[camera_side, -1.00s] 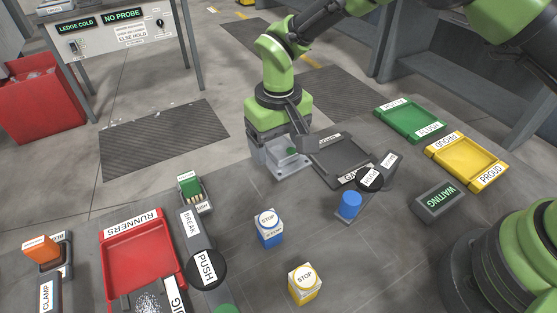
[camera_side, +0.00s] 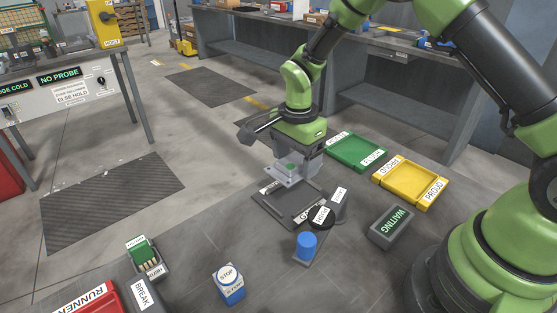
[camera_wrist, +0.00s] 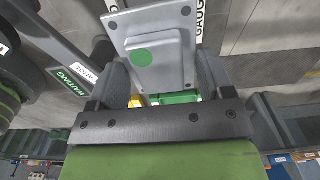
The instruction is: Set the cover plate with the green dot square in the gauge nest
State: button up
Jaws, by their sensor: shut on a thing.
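The grey cover plate (camera_side: 288,178) with a green dot is in my gripper (camera_side: 292,158), above the far part of the dark gauge nest (camera_side: 283,208). In the wrist view the plate (camera_wrist: 170,62) shows its green dot (camera_wrist: 143,57) and corner holes, with my gripper's dark fingers (camera_wrist: 160,82) on either side. The plate looks roughly level. A gap between plate and nest is hard to judge. The plate and gripper hide the nest's far side.
A green FLUSH tray (camera_side: 345,168) and a yellow PROUD tray (camera_side: 432,203) lie to the right, with a WAITING display (camera_side: 380,238).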

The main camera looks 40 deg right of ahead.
aim_at(294, 196)
jog(key=shift+d+f, duration=0.1)
jog(key=shift+f, duration=3.3)
jog(key=shift+f, duration=0.65)
jog(key=o, duration=1.2)
jog(key=shift+c, duration=0.9)
jog(key=shift+o, duration=0.7)
jog(key=shift+r, duration=4.05)
jog(key=shift+r, duration=0.1)
